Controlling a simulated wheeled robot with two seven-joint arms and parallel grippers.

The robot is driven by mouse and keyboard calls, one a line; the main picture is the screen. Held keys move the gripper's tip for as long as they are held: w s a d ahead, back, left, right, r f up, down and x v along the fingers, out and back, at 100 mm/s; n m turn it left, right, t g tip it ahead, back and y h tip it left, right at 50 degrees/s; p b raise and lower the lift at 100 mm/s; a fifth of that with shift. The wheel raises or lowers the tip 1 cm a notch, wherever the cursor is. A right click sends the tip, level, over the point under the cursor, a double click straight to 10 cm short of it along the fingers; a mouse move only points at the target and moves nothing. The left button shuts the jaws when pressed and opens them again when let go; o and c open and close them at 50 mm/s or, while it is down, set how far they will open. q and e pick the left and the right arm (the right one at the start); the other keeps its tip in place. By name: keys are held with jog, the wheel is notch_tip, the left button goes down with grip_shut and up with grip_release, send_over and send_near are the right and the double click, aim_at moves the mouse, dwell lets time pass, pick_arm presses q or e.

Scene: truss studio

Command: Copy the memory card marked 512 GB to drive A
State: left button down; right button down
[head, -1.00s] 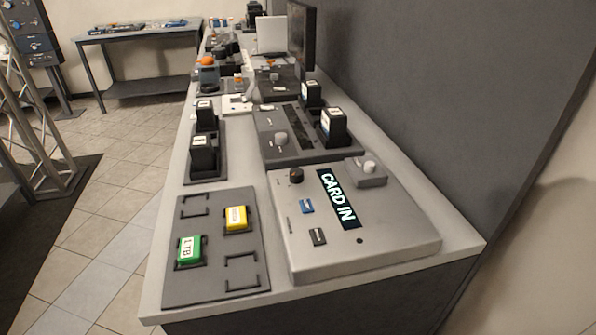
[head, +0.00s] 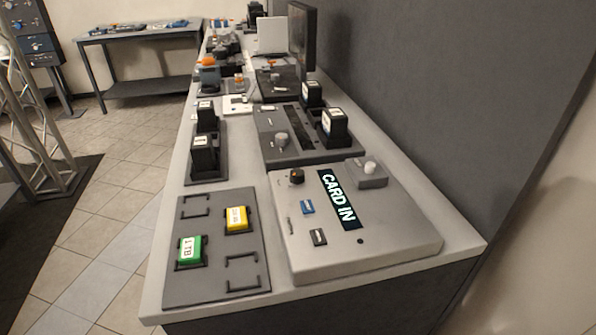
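A grey copier box (head: 395,240) lies at the near right of the bench, and its display (head: 338,199) reads "CARD IN". It has a black knob (head: 296,177), a blue label and a dark label on its face, and a white knob (head: 370,168) on a raised block. Left of it, a dark tray (head: 216,283) holds a green card (head: 191,250) marked 1 TB and a yellow card (head: 237,218) whose marking is too small to read. Two of the tray's bracketed places are empty. No card marked 512 GB is readable. Neither gripper is in view.
Black blocks with white labels (head: 204,155) stand in a rack behind the tray. A second grey unit (head: 280,155) with similar blocks (head: 334,126) stands behind the box. A monitor (head: 301,38) and clutter are farther back. A wall borders the right side; floor is open left.

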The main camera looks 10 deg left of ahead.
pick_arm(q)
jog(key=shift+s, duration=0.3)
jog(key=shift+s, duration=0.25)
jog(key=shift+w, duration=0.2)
